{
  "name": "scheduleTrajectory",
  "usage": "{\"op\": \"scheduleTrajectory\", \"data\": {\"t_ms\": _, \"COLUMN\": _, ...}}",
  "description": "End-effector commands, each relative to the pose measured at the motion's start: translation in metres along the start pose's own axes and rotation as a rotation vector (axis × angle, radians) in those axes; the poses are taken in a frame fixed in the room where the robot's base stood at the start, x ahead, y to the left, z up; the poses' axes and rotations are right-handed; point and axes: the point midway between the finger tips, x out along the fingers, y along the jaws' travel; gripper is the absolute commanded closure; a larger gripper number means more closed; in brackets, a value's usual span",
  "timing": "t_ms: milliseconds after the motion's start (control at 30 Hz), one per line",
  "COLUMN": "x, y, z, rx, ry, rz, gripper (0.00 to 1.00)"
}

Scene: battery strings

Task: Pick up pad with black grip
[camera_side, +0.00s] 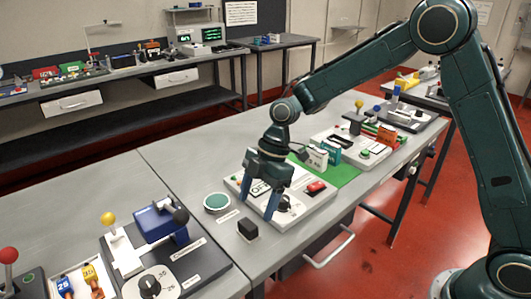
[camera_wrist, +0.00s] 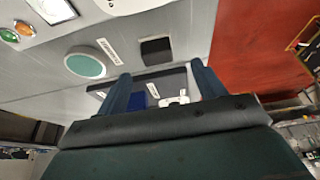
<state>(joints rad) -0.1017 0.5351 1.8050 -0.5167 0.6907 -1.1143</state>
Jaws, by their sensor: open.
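A small black block (camera_side: 247,229), probably the black grip of the pad, stands on the grey table near its front edge. From above it shows as a dark square (camera_wrist: 157,50) in the wrist view, just beyond and between my fingertips. The fingers (camera_wrist: 160,73) are also spread in the wrist view.
A round green disc (camera_side: 216,202) lies left of my gripper. A white panel (camera_side: 317,204) with a red switch and dark knob is under and right of it. A blue device (camera_side: 160,222) stands on a dark base at left.

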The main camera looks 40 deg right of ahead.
Motion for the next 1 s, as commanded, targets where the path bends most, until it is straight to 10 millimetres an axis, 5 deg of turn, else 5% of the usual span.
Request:
{"op": "scheduleTrajectory", "data": {"t_ms": 567, "x": 0.025, "y": 0.001, "z": 0.000, "rx": 0.000, "ry": -0.001, "rz": -0.001, "gripper": 0.31}}
{"op": "scheduleTrajectory", "data": {"t_ms": 1000, "x": 0.069, "y": 0.004, "z": -0.001, "rx": 0.000, "ry": -0.001, "rz": -0.001, "gripper": 0.31}}
